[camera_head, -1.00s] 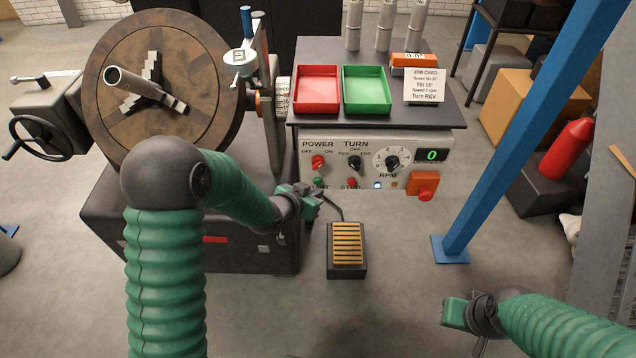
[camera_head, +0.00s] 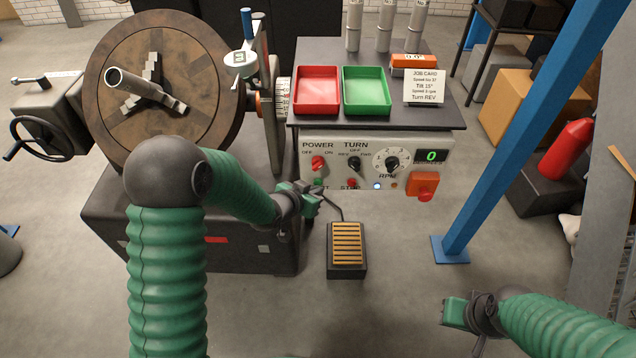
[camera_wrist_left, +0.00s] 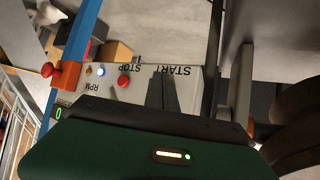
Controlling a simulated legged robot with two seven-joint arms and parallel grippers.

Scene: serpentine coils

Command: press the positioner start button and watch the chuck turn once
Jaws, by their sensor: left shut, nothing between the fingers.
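The control panel (camera_head: 400,172) carries a green start button (camera_head: 319,181), a red stop button (camera_head: 352,182), knobs and a green display (camera_head: 431,156) reading 0. My left gripper (camera_head: 313,196) is shut and empty, just below the start button and partly over its label. In the left wrist view its dark fingers (camera_wrist_left: 162,92) reach to the panel under the word START and hide the button. I cannot tell whether they touch it. The round brown chuck (camera_head: 200,110) with a grey jaw piece (camera_head: 150,88) stands at the left. My right gripper (camera_head: 456,313) is low at the right, its jaws unclear.
A red tray (camera_head: 317,110), a green tray (camera_head: 367,110) and a job card (camera_head: 424,90) are on the bench above the panel. A foot pedal (camera_head: 346,272) stands on the floor below. A blue post (camera_head: 500,150) rises at the right. An orange box with a red button (camera_head: 424,190) hangs at the panel's right.

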